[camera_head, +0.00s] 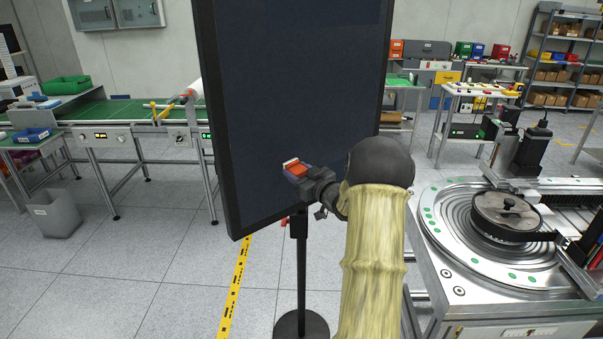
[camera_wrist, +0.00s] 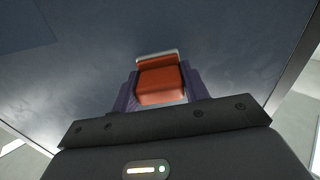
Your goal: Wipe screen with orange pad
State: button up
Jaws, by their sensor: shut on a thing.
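The screen (camera_head: 290,110) is a tall dark panel with a black frame on a black stand, upright in the middle of the head view. It fills most of the wrist view (camera_wrist: 75,75), where its surface has pale cloudy smudges. My gripper (camera_head: 299,170) is in front of the screen's lower part. It is shut on the orange pad (camera_wrist: 160,83), which sits between two purple-blue fingers. The pad has a pale strip along its far edge, facing the screen. I cannot tell whether that edge touches the screen.
A round metal turntable machine (camera_head: 490,235) stands close on the right. A green conveyor (camera_head: 120,110) and a grey bin (camera_head: 55,213) are on the left. Shelves (camera_head: 565,60) stand at the back right.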

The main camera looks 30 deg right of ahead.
jog(key=shift+a+f+b, duration=0.1)
jog(key=shift+a+b, duration=0.25)
jog(key=shift+a, duration=0.15)
jog(key=shift+s+a+b, duration=0.15)
jog(key=shift+a+b, duration=0.35)
jog(key=shift+a, duration=0.75)
jog(key=shift+a, duration=0.1)
jog(key=shift+s+a+b, duration=0.15)
jog(key=shift+a+b, duration=0.35)
jog(key=shift+a, duration=0.3)
jog(key=shift+s+a+b, duration=0.1)
jog(key=shift+a+b, duration=0.35)
jog(key=shift+a, duration=0.35)
jog(key=shift+r+p, duration=0.7)
jog(key=shift+r, duration=0.4)
